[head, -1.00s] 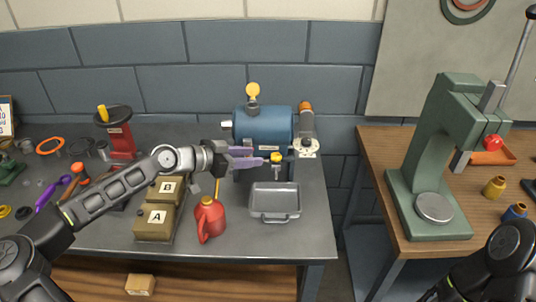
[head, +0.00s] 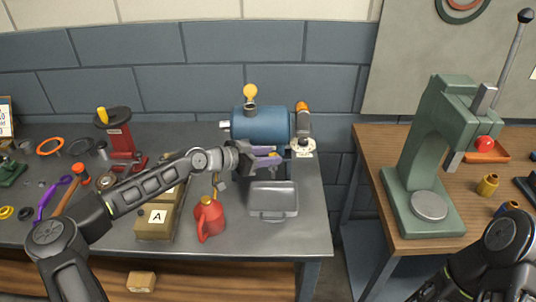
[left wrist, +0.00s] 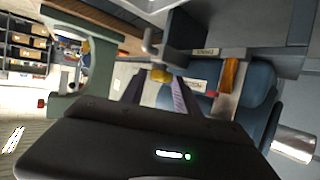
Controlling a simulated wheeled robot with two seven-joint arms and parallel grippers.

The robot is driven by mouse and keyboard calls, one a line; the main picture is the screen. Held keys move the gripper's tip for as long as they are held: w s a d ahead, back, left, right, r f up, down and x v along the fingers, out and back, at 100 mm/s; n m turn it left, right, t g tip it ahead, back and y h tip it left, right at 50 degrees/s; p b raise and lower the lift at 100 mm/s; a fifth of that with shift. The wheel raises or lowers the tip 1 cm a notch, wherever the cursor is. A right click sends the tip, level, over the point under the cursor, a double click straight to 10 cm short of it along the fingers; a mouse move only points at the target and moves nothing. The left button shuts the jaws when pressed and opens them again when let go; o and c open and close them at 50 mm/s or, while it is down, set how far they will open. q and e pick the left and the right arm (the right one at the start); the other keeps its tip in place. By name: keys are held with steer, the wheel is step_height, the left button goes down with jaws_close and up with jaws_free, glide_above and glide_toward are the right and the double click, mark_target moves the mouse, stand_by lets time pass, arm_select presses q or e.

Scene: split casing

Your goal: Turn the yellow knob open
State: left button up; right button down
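The yellow knob (left wrist: 162,75) is on a small tap below the blue tank (head: 258,124). In the left wrist view it lies between the tips of my left gripper's purple fingers (left wrist: 160,80), with the fingers apart. In the head view my left gripper (head: 268,156) reaches in from the left under the tank, and its fingers largely hide the knob (head: 273,154). I cannot tell whether a finger touches the knob. My right arm shows only at the bottom right; its gripper is out of view.
A grey tray (head: 273,199) stands on the bench below the tap. A red can (head: 209,219) and box A (head: 155,222) stand left of it, below my left arm. A green press (head: 421,160) is on the wooden table at the right.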

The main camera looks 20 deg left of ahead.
arm_select(q)
jaws_close()
stand_by(0.5)
